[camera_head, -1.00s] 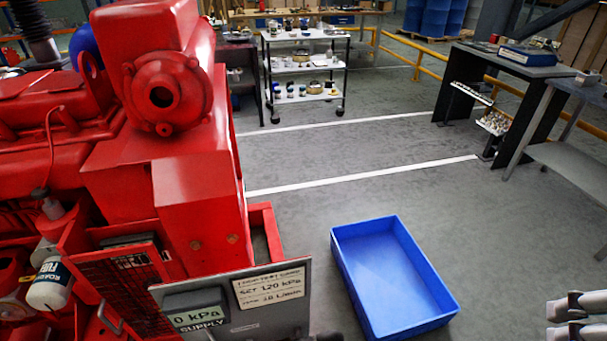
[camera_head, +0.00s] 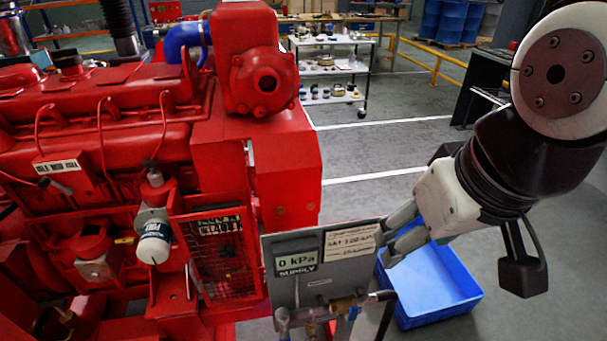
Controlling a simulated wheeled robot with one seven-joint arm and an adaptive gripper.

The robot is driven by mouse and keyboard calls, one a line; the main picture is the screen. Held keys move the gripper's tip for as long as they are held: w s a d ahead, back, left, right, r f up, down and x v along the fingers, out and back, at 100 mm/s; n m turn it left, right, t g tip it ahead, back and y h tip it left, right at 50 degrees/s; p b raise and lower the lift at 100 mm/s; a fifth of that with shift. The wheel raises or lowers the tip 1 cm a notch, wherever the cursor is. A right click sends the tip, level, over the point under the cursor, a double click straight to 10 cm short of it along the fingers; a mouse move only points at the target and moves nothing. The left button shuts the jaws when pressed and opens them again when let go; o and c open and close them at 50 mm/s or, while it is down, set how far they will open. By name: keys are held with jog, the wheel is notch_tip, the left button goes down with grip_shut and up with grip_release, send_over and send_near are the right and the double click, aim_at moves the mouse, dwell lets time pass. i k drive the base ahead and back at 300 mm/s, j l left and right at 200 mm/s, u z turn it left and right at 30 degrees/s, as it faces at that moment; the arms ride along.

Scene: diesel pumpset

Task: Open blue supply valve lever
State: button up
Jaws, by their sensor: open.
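A grey panel (camera_head: 300,290) with a display (camera_head: 297,262) reading "0 kPa" and labelled SUPPLY stands at the lower middle. Below its display, brass and grey pipe fittings (camera_head: 318,312) show at the bottom edge. A small blue part (camera_head: 353,313) sits at the brass fitting, and a dark-ended handle (camera_head: 382,296) sticks out to the right there. I cannot tell clearly which piece is the blue lever. My gripper (camera_head: 386,246) is open and empty, its fingers pointing left at the panel's right edge, above the fittings. I see no contact with the valve.
The red diesel engine (camera_head: 100,140) fills the left side. A blue bin (camera_head: 440,300) lies on the floor behind and below my gripper. A white cart (camera_head: 330,68) and benches stand at the back. The grey floor (camera_head: 370,150) between is clear.

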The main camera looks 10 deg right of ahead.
aim_at(352, 317)
jog(key=i+j+z, duration=0.2)
jog(key=j+z, duration=0.25)
jog(key=j, duration=0.15)
jog(key=l+u, duration=0.45)
jog(key=l, duration=0.15)
jog(key=k+l+u, duration=0.3)
jog(key=l, duration=0.2)
jog(key=k+l+u, duration=0.3)
jog(key=k+l, duration=0.1)
jog(key=k, duration=0.05)
